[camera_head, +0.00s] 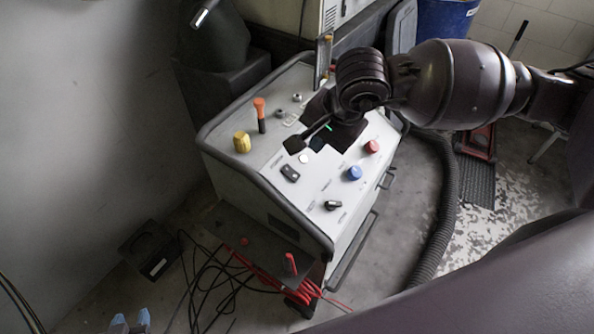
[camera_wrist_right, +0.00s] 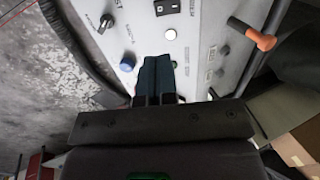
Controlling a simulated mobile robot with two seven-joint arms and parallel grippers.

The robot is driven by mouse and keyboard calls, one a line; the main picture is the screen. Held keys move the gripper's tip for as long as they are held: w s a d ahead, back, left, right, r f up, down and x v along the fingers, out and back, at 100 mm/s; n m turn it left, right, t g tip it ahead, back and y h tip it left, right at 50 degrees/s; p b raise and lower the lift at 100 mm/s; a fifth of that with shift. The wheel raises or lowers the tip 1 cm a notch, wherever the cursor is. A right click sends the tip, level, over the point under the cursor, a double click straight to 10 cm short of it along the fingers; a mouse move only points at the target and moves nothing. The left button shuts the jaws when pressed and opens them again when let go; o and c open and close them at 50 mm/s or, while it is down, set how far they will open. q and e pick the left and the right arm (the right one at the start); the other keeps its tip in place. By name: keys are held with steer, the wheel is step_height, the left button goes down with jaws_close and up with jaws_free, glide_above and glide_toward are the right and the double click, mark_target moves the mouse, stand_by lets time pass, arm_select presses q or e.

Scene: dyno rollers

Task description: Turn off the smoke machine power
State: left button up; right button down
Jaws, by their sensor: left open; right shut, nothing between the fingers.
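The smoke machine is a pale grey cabinet with a sloped control panel (camera_head: 270,155). A black rocker switch (camera_head: 290,173) sits on its near left part; it also shows at the top of the right wrist view (camera_wrist_right: 167,7). I cannot read which control is the power. My right gripper (camera_head: 318,143) is over the panel's middle, its body hiding part of it. In the right wrist view its dark blue fingers (camera_wrist_right: 156,78) are shut and empty, near a small white button (camera_wrist_right: 170,33). My left gripper (camera_head: 131,322) is open at the bottom left, away from the machine.
The panel also has an orange-topped lever (camera_head: 260,112), a yellow knob (camera_head: 242,142), a red knob (camera_head: 371,146), a blue knob (camera_head: 354,172) and a black rotary switch (camera_head: 333,205). Red and black cables (camera_head: 215,275) lie on the floor. A ribbed hose (camera_head: 441,200) runs at right.

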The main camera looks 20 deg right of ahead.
steer(key=shift+f, duration=0.1)
steer(key=p, duration=0.1)
glide_toward(296, 179)
steer(key=x, duration=0.6)
steer(key=shift+w+a+f, duration=0.15)
steer(key=shift+w+a, duration=0.1)
steer(key=shift+w, duration=0.2)
steer(key=shift+w+f, duration=0.1)
steer(key=shift+f, duration=0.35)
steer(key=shift+a+f+b, duration=0.1)
steer(key=shift+f+b, duration=0.5)
steer(key=shift+b, duration=0.35)
steer(key=shift+s+r, duration=0.15)
steer(key=shift+s, duration=0.05)
steer(key=shift+p, duration=0.3)
